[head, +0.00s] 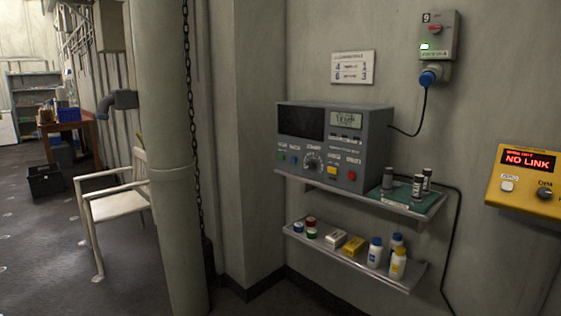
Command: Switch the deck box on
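A grey instrument box (333,144), which looks like the deck box, stands on the upper wall shelf. Its large left display (301,122) is dark. A smaller pale panel (346,122) at its upper right bears dark marks too small to read. Its front has a round dial (312,161), a yellow button (333,171), a red button (351,175) and small coloured buttons at the left. A black cable runs from its right side to a blue plug (429,77) under a grey wall switch box (437,40) with a red handle and a green light. Neither gripper is in view.
A yellow box (530,180) at the right shows "NO LINK" in red. Bottles and small boxes stand on the lower shelf (345,257); dark cylinders stand on a green mat (421,203). A pillar (165,120), hanging chain and white chair (112,205) stand left.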

